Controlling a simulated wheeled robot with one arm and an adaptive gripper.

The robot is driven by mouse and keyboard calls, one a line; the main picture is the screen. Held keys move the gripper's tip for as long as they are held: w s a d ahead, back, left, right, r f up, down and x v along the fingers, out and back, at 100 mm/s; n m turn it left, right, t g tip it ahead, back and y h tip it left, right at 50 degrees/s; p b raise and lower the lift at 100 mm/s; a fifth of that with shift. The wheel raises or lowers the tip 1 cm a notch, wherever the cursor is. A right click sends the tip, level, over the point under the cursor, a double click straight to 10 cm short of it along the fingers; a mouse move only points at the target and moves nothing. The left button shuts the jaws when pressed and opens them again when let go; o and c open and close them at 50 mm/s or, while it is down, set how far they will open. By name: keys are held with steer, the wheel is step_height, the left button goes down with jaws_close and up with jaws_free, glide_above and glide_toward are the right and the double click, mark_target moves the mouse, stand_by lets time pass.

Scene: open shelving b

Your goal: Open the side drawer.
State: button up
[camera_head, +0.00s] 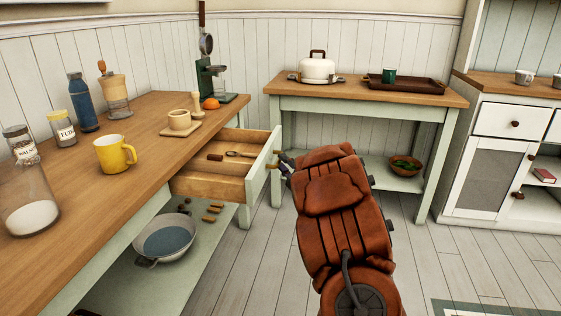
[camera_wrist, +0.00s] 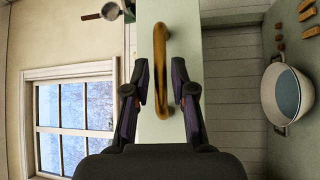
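The side drawer (camera_head: 217,186) is pulled out from the wooden-topped counter and stands open. Its pale green front (camera_head: 262,160) faces my gripper. My gripper (camera_head: 280,166) is at the outer side of the drawer front, partly hidden by my arm. In the wrist view, the drawer's curved brass handle (camera_wrist: 160,45) stands between the two fingers of my gripper (camera_wrist: 161,88). The fingers are apart, with a narrow gap visible on each side of the handle.
A metal pan (camera_head: 166,240) sits on the lower shelf. A side table (camera_head: 350,96) stands behind the drawer, a white cabinet (camera_head: 490,165) at right.

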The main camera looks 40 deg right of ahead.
steer(key=s+f, duration=0.1)
steer(key=s, duration=0.8)
steer(key=shift+s+a+f, duration=0.2)
steer(key=shift+a, duration=0.25)
steer(key=shift+r, duration=0.1)
steer(key=s+a+r+m+g+h+p, duration=0.1)
steer(key=a+r+m+g+h+p, duration=0.15)
steer(key=r+m+g+p, duration=0.4)
steer(key=s+a+r+m+g+h+p, duration=0.1)
steer(key=a+r+m+g+h+p, duration=0.2)
steer(key=r+p, duration=0.6)
steer(key=s+a+r+m+g+y+p, duration=0.2)
steer(key=s+a+r+g+p, duration=0.2)
steer(key=s+a, duration=0.6)
steer(key=s+a+r+m+g+y+p, duration=0.1)
steer(key=s+a+r+g+y+p, duration=0.2)
steer(key=s+a+p, duration=0.4)
steer(key=s+a+r+m+g+y+p, duration=0.2)
steer(key=s+a+r+g+p, duration=0.2)
steer(key=s+a, duration=0.9)
step_height(320, 180, up, 2)
steer(key=shift+s+a+r+m+g+p, duration=0.15)
steer(key=shift+s+m+g+p, duration=0.2)
steer(key=shift+s+p, duration=0.5)
steer(key=shift+w+y, duration=0.1)
steer(key=shift+y, duration=0.15)
